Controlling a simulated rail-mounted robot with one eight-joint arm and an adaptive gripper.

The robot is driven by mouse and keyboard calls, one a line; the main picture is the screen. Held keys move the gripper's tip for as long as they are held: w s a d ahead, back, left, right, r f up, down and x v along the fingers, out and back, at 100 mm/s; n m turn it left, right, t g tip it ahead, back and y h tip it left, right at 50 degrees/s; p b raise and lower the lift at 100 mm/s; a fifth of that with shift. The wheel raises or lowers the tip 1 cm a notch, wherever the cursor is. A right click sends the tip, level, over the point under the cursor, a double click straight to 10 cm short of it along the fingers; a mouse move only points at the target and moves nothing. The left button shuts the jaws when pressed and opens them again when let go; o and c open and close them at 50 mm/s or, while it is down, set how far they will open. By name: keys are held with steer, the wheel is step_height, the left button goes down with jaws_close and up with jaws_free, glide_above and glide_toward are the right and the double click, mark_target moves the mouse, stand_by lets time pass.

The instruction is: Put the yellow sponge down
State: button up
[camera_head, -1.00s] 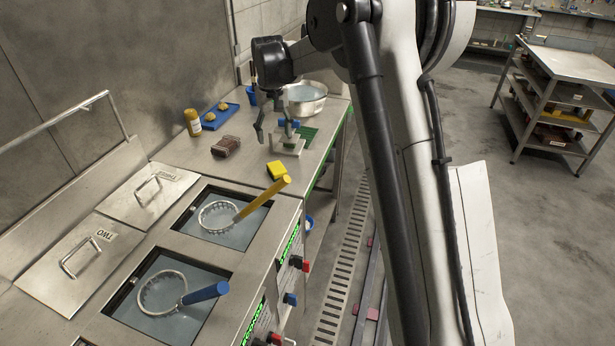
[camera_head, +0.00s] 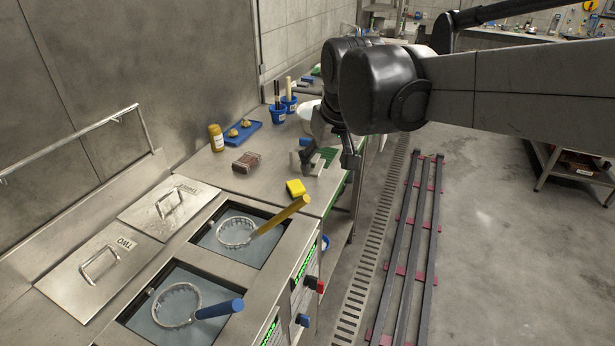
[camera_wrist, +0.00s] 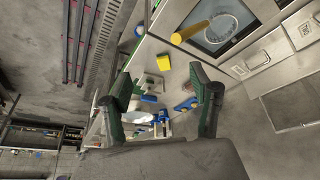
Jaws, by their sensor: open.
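The yellow sponge (camera_head: 296,188) lies on the steel counter (camera_head: 262,192), just beyond the yellow-handled ladle. It also shows in the wrist view (camera_wrist: 163,62), ahead of the fingers and apart from them. My gripper (camera_wrist: 166,92) is open, with nothing between its two green-padded fingers. In the head view my gripper (camera_head: 330,155) is above the counter behind the sponge, partly hidden by my arm.
A brown block (camera_head: 246,162), a bottle (camera_head: 216,138) and a blue tray (camera_head: 240,133) stand farther back. Blue cups (camera_head: 277,113) stand near the wall. Bare counter surrounds the sponge.

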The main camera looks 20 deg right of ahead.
steer(key=s+f+t, duration=0.1)
steer(key=s+f, duration=0.1)
steer(key=s, duration=0.5)
steer(key=s+f+t, duration=0.1)
steer(key=s+f, duration=0.2)
steer(key=s, duration=0.5)
steer(key=shift+s+f+t, duration=0.25)
steer(key=shift+f+t, duration=0.05)
steer(key=shift+t, duration=0.1)
steer(key=shift+o, duration=0.5)
